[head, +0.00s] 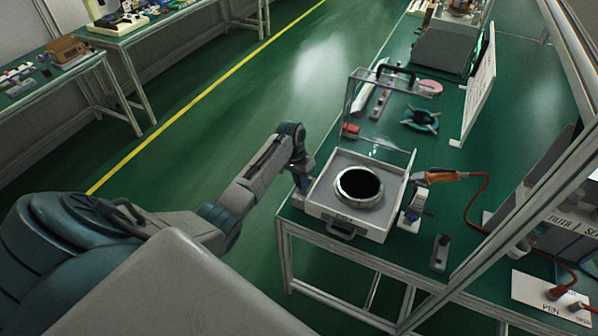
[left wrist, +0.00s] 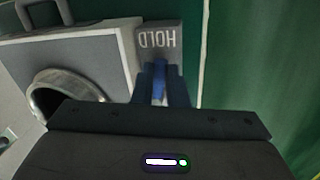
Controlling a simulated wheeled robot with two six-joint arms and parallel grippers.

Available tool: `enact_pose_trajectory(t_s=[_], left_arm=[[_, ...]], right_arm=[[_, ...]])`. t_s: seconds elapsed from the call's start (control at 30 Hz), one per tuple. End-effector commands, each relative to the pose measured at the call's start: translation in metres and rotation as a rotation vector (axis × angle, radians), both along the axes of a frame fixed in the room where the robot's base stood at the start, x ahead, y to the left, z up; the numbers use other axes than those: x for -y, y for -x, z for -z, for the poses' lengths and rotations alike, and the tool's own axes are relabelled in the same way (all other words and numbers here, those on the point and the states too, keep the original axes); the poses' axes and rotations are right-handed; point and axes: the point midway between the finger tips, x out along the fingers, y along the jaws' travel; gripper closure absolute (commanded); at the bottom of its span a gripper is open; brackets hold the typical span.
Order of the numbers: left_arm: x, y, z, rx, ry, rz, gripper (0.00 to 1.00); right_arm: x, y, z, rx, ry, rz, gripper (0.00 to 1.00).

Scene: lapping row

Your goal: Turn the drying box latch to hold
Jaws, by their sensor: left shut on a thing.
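The drying box (head: 320,208) is a pale grey box with a round, metal-rimmed dark opening on top, a front handle and a raised clear lid behind it. It stands at the near left edge of the green bench. My left gripper (head: 301,183) is at the box's left side. In the left wrist view its dark blue fingers (left wrist: 160,88) are closed around a brighter blue latch piece (left wrist: 159,72). A grey HOLD plate (left wrist: 158,37), its lettering upside down, is just beyond the fingertips. The latch's exact angle is mostly hidden by the fingers. My right gripper is not in view.
An orange-handled tool (head: 440,176) with a red cord rests on a stand (head: 411,214) right of the box. A small dark switch block (head: 440,252) sits near the front edge. A metal post crosses the right side. Green floor is open on the left.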

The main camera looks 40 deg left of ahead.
Motion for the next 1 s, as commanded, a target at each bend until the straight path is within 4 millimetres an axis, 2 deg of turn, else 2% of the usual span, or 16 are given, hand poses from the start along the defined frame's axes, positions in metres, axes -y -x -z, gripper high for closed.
enact_pose_trajectory(t_s=[0.03,0.3,0.9,0.93,1.0], left_arm=[[0.002,0.000,-0.006,0.001,0.000,-0.029,1.00],[0.007,-0.001,-0.003,0.002,0.000,-0.151,1.00],[0.008,-0.002,-0.002,0.005,-0.001,-0.195,1.00],[0.008,-0.002,-0.002,0.005,-0.001,-0.195,0.84],[0.008,-0.001,-0.002,0.005,-0.001,-0.195,0.70]], right_arm=[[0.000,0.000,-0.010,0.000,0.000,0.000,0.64],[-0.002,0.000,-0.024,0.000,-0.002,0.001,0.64],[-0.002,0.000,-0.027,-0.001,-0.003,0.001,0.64],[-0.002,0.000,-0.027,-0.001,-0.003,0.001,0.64],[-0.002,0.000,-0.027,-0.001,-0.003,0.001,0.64]])
